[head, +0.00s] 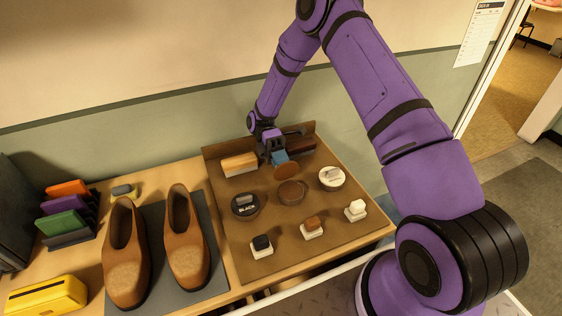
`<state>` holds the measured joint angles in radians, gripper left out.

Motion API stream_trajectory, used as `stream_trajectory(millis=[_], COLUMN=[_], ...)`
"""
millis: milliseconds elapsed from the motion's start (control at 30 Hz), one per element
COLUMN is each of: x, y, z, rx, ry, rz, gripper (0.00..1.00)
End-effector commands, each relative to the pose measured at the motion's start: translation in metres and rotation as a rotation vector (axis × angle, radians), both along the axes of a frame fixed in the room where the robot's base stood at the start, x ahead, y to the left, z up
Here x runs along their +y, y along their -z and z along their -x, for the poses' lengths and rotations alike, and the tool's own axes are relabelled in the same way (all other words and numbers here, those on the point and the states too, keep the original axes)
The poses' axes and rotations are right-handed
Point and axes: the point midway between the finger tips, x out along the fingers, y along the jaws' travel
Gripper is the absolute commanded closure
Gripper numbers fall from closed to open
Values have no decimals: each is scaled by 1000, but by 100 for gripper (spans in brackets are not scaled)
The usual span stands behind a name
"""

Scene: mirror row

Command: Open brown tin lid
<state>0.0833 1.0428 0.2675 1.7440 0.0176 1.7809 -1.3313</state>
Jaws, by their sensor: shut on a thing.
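The brown tin (290,194) stands on the brown board, and its round brown top faces up. A brown disc that looks like its lid (287,172) is tilted up just behind the tin, at my gripper's fingers. My gripper (280,160), with blue fingers, reaches down from behind and is shut on this lid. The lid looks apart from the tin, though I cannot tell whether their edges touch. The fingers' exact hold on the lid is too small to see.
The black tin (245,206) stands left of the brown tin and a white tin (332,178) right of it. Brushes (239,164) lie at the back. Several small daubers (312,228) stand in front. Brown shoes (187,240) stand on a grey mat at left.

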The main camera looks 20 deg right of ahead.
Motion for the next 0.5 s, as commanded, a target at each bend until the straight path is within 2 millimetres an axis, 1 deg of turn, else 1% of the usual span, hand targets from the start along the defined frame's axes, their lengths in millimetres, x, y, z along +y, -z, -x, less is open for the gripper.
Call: stream_trajectory(millis=[133,167,200,233,267,500], x=[1,1,1,1,1,0], y=[0,0,0,0,0,0], z=[0,0,0,0,0,0], rx=[-1,-1,-1,-1,-1,-1], ry=[1,1,1,1,1,0], rz=[-1,-1,-1,-1,-1,0], gripper=[100,81,71,65,62,62])
